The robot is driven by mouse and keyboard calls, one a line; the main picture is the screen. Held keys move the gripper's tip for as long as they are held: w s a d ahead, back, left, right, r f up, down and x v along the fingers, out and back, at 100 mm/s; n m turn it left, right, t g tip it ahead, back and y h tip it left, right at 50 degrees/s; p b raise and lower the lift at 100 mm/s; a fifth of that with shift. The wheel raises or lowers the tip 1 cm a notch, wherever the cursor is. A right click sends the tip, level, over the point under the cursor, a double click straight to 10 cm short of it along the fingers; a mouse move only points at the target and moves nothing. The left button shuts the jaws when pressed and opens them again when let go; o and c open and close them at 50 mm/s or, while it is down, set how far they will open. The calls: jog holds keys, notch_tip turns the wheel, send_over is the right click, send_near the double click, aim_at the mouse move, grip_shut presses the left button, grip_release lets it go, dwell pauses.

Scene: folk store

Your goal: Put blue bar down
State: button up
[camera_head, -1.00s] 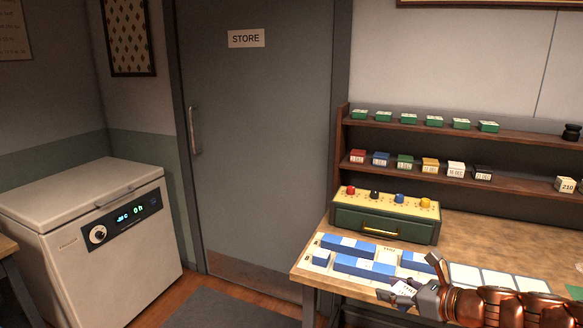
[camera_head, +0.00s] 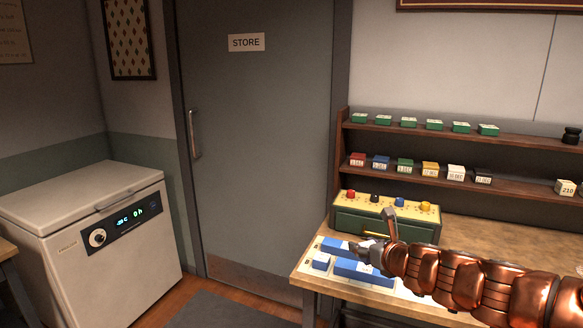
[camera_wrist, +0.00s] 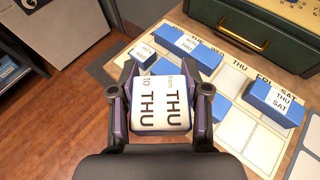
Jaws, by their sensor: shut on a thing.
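My gripper (camera_wrist: 167,84) is shut on a short bar (camera_wrist: 160,112) in the wrist view. The bar's white label reads FROM THU TO THU; little or none of its blue shows. In the head view my gripper (camera_head: 376,247) is over the left part of the calendar board (camera_head: 309,265), and the held bar is hard to make out. Beneath the held bar, a blue bar on the board is partly hidden. Beyond it lie a long blue bar (camera_wrist: 188,46) and a small bar (camera_wrist: 142,54). Another blue bar (camera_wrist: 275,104) lies to the right.
A green drawer box (camera_head: 385,222) with coloured knobs stands behind the board on the table (camera_head: 490,236). Shelves (camera_head: 460,182) with small date blocks are at the back. A white freezer (camera_head: 80,240) is at left, by the STORE door (camera_head: 260,130).

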jog(key=shift+w+d+r, duration=0.15)
jog(key=shift+w+r, duration=0.3)
jog(key=shift+w, duration=0.05)
jog(key=shift+r, duration=0.1)
jog(key=r+p, duration=0.2)
jog(key=shift+s+a+r+p, duration=0.1)
jog(key=shift+s+a+p, duration=0.05)
jog(key=shift+a+p, duration=0.2)
jog(key=shift+w+a+r+m+h, duration=0.5)
jog(key=shift+w+r+m+h, duration=0.9)
jog(key=shift+m+h, duration=0.65)
jog(key=shift+s+d+f+m+h, duration=0.3)
jog(key=shift+s+f+m+h, duration=0.45)
jog(key=shift+h, duration=0.3)
jog(key=shift+s+d+f+m+h, duration=0.3)
jog(key=shift+s+f+m+h, duration=0.45)
jog(key=shift+h, duration=0.25)
